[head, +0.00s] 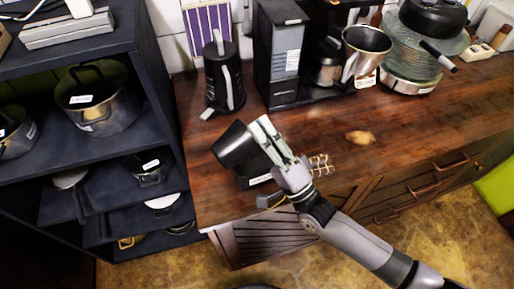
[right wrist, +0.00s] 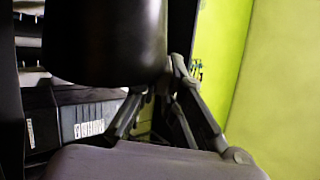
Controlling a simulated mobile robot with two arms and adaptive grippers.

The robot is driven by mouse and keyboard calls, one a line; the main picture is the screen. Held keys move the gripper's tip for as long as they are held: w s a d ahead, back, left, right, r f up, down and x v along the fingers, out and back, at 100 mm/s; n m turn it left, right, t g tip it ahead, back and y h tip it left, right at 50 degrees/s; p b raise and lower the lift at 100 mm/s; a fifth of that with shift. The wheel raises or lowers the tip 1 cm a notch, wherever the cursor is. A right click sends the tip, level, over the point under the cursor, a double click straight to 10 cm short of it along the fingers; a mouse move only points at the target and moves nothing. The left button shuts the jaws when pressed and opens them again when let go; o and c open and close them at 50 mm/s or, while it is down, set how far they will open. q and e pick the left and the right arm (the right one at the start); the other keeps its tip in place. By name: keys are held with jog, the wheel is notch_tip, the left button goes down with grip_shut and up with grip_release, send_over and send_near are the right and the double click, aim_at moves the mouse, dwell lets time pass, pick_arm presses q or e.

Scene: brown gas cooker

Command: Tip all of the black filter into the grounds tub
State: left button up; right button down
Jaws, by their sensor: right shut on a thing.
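The black filter (head: 232,146) is a dark cup shape, tilted on its side over the near left part of the wooden counter. My right gripper (head: 268,138) is shut on its right side. In the right wrist view the filter (right wrist: 108,40) fills the upper middle, against the fingers (right wrist: 160,92). A low black tub with a white label (head: 258,181), seemingly the grounds tub, stands just below the filter. The filter and gripper partly cover it. I cannot see what is inside the filter or the tub. My left gripper is not in view.
A black kettle (head: 223,80) stands behind the filter, and a black coffee machine (head: 280,55) stands to its right. A metal jug (head: 365,52) and stacked plates (head: 425,55) are farther right. Dark shelves (head: 110,150) hold pots at left.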

jog(key=shift+w+d+m+t+h, duration=0.25)
jog(key=shift+m+t+h, duration=0.15)
jog(key=shift+m, duration=0.3)
jog(key=shift+w+d+m+t+h, duration=0.1)
jog(key=shift+d+m+t+h, duration=0.2)
jog(key=shift+m, duration=0.4)
jog(key=shift+f+m+t+h, duration=0.1)
jog(key=shift+m+t+h, duration=0.2)
jog(key=shift+m+h, duration=0.2)
jog(key=shift+w+d+f+m+t+h, duration=0.1)
jog(key=shift+w+d+m+t+h, duration=0.2)
jog(key=shift+m, duration=0.35)
jog(key=shift+w+d+f+m+t+h, duration=0.1)
jog(key=shift+d+m+t+h, duration=0.1)
jog(key=shift+m+h, duration=0.35)
jog(key=shift+w+d+r+m+t+h+p, duration=0.1)
jog(key=shift+d+r+m+t+h, duration=0.1)
jog(key=shift+m+h, duration=0.25)
jog(key=shift+w+d+r+m+t+h+p, duration=0.15)
jog(key=shift+m+h, duration=0.1)
jog(key=shift+m, duration=0.45)
jog(key=shift+w+d+r+m+t+h+p, duration=0.1)
jog(key=shift+r+m+t+h, duration=0.1)
jog(key=shift+m+h, duration=0.25)
jog(key=shift+w+d+f+m+t+h, duration=0.2)
jog(key=shift+m+h, duration=0.4)
jog(key=shift+m, duration=0.25)
jog(key=shift+w+d+f+m+t+h, duration=0.1)
jog(key=shift+d+f+m+t+h, duration=0.1)
jog(key=shift+m+h, duration=0.55)
